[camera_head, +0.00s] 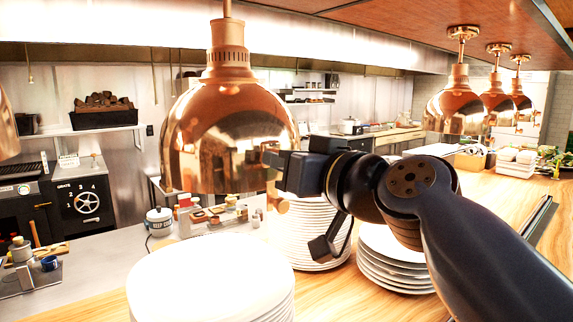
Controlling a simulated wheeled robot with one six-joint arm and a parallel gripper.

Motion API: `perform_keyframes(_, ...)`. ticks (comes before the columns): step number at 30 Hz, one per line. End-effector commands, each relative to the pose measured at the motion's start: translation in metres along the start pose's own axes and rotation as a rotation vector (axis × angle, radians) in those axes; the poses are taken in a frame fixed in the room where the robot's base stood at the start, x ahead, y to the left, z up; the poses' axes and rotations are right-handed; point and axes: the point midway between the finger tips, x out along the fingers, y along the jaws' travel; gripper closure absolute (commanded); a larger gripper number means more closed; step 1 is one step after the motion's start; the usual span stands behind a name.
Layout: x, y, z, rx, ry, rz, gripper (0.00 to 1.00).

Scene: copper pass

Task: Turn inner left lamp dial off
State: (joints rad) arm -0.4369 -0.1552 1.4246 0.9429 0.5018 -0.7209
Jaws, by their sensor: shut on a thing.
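A large copper dome lamp (225,125) hangs in the left middle of the view. My gripper (272,165) is at the lower right side of this lamp, with its fingers shut on the lamp's dial. The dial itself is mostly hidden by the fingers, and its setting cannot be read. A small brass-coloured piece (281,205) shows just below the fingers; I cannot tell whether it is part of the dial.
Another copper lamp (6,125) is cut off at the left edge. Several copper lamps (456,108) hang at the right. Plate stacks (212,280) stand on the wooden counter (480,215) below my arm. A back counter with a stove runs along the left.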

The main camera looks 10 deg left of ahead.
Motion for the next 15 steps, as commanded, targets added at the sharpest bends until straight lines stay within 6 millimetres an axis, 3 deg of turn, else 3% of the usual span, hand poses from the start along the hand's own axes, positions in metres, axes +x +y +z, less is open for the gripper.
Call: perform_keyframes(15,-0.0001,0.0009,-0.0016,0.491,-0.011,-0.002,0.98)
